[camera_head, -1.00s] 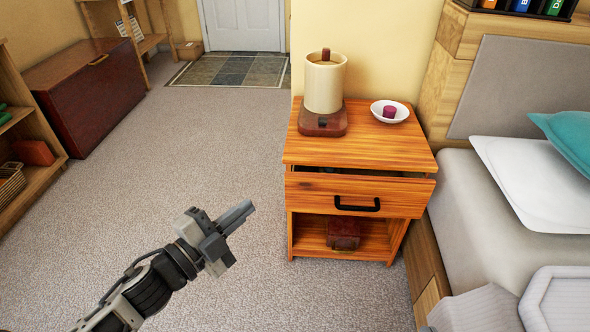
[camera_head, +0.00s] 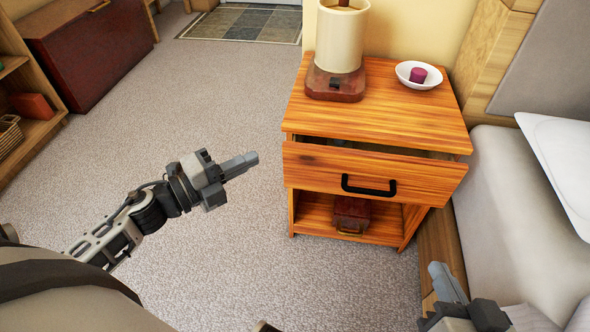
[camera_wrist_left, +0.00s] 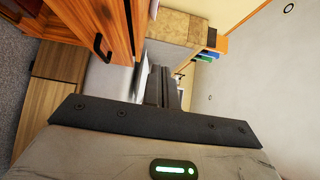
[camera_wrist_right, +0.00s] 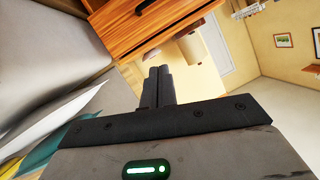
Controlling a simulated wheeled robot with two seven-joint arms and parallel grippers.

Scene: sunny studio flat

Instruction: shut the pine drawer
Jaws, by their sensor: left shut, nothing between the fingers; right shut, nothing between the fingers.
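The pine drawer (camera_head: 330,172) is in the nightstand (camera_head: 390,105) in the head view, pulled out a little, with a dark gap above its front. Its black handle (camera_head: 368,186) is on the front. My left gripper (camera_head: 252,158) is shut and empty, left of the drawer front and apart from it. My right gripper (camera_head: 438,270) is shut and empty, low at the right, in front of the nightstand beside the bed. The drawer also shows in the left wrist view (camera_wrist_left: 118,30) and in the right wrist view (camera_wrist_right: 120,28).
A lamp (camera_head: 340,40) and a white bowl (camera_head: 405,75) with a purple thing in it stand on the nightstand top. A dark red box (camera_head: 352,213) sits on its lower shelf. The bed (camera_head: 500,190) is close on the right. Carpet at left is clear.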

